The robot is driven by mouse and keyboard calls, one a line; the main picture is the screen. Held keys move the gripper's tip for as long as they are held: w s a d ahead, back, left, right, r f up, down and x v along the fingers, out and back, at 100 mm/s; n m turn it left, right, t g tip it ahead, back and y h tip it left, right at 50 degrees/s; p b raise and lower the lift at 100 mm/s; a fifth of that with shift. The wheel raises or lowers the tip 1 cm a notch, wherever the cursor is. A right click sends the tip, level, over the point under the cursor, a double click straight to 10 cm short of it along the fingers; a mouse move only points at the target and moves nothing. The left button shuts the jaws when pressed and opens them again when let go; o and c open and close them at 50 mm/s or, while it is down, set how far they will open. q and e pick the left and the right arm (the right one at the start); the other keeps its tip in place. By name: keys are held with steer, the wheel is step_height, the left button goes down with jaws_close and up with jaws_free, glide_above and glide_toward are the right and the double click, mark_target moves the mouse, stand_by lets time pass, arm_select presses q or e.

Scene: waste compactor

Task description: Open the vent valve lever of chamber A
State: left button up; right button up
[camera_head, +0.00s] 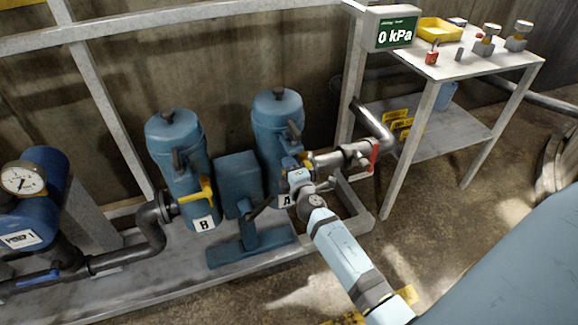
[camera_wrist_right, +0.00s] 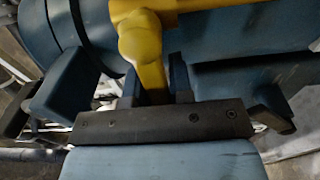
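Chamber A (camera_head: 277,125) is the right-hand blue cylinder, with its "A" label partly hidden behind my right gripper. A small bit of its yellow vent valve lever (camera_head: 306,159) shows beside the gripper. My right gripper (camera_head: 297,180) is at the front of chamber A. In the right wrist view the yellow lever (camera_wrist_right: 152,78) runs down between my right gripper's dark fingers (camera_wrist_right: 155,90), which sit close on both sides of it and appear shut on it. The lever's lower end is hidden behind the dark gripper bar. My left gripper is not in view.
Chamber B (camera_head: 178,145), with its own yellow lever (camera_head: 196,194), stands left of chamber A. A pipe with a red handle (camera_head: 373,157) lies just right of my gripper. A display (camera_head: 392,30) reads 0 kPa. A table (camera_head: 470,65) stands at back right.

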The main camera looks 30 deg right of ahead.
jaws_close()
